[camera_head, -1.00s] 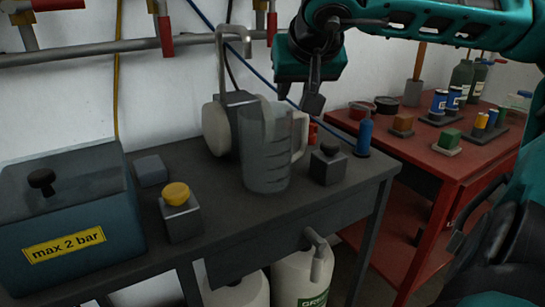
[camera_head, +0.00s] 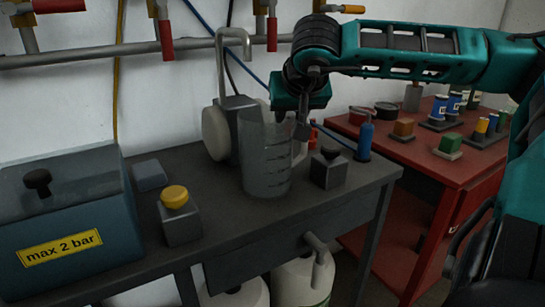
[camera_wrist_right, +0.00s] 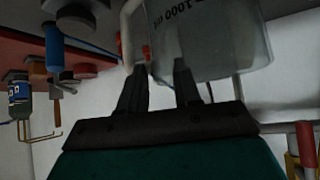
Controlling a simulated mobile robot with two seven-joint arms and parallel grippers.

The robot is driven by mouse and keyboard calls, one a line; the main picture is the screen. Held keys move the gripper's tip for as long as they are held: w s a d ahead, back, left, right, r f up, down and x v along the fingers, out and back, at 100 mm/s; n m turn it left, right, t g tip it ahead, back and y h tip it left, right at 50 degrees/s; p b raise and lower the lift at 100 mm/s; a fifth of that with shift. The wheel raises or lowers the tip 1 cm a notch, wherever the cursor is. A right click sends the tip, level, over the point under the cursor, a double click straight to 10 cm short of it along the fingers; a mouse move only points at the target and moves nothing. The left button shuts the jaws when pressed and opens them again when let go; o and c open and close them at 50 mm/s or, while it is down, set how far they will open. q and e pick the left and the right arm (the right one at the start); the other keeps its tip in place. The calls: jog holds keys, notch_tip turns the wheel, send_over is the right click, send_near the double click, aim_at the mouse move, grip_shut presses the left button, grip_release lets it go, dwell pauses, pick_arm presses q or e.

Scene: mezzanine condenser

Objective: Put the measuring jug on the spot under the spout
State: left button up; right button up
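The clear, graduated measuring jug (camera_head: 265,165) stands upright on the dark bench, its pale handle (camera_head: 299,153) towards the right. The spout is the bent grey pipe (camera_head: 234,40) behind and left of the jug; I cannot make out the spot under it. My right gripper (camera_head: 302,128) is at the handle side of the jug. In the right wrist view its two fingers (camera_wrist_right: 160,75) are apart, with the jug (camera_wrist_right: 210,40) and handle (camera_wrist_right: 132,30) close beyond the tips. Contact cannot be told. My left gripper is not in view.
A grey block with a yellow button (camera_head: 174,197) stands left of the jug, and a block with a black knob (camera_head: 328,168) right of it. A blue box (camera_head: 70,215) labelled "max 2 bar" fills the bench's left end. A red table (camera_head: 450,160) holds bottles and blocks.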

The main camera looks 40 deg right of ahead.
grip_shut()
dwell(1.2)
